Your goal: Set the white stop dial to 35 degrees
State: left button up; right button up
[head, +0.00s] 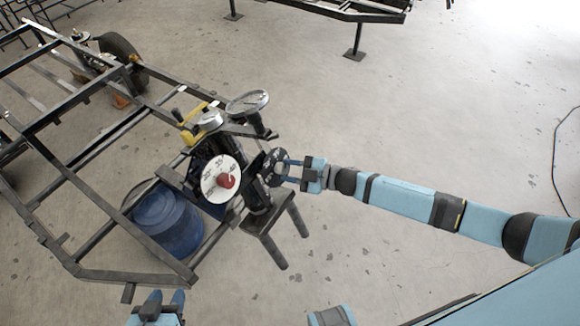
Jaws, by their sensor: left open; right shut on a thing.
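The white stop dial (210,188) faces me on the spring unit at the frame's corner. It has dark markings round its face, too small to read surely, and a red knob (227,181) at its middle right. My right gripper (283,170) comes in from the right and is shut at a black dial (271,160) with pale marks, to the right of the white dial. The part between its fingers is mostly hidden. My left gripper (166,299) is open and empty at the bottom edge, below and left of the white dial, well apart from it.
A dark steel trailer frame (130,275) fills the left side, with a blue drum (168,222) inside its corner. A dark stand (270,225) supports the unit. The concrete floor in front is clear.

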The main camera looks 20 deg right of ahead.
jog(key=shift+n, duration=0.6)
jog(key=o, duration=0.9)
jog(key=shift+d, duration=0.1)
jog(key=p+v, duration=0.1)
jog(key=v, duration=1.2)
jog(key=shift+s+d+r, duration=0.1)
jog(key=shift+d+r, duration=0.05)
jog(key=shift+d, duration=0.2)
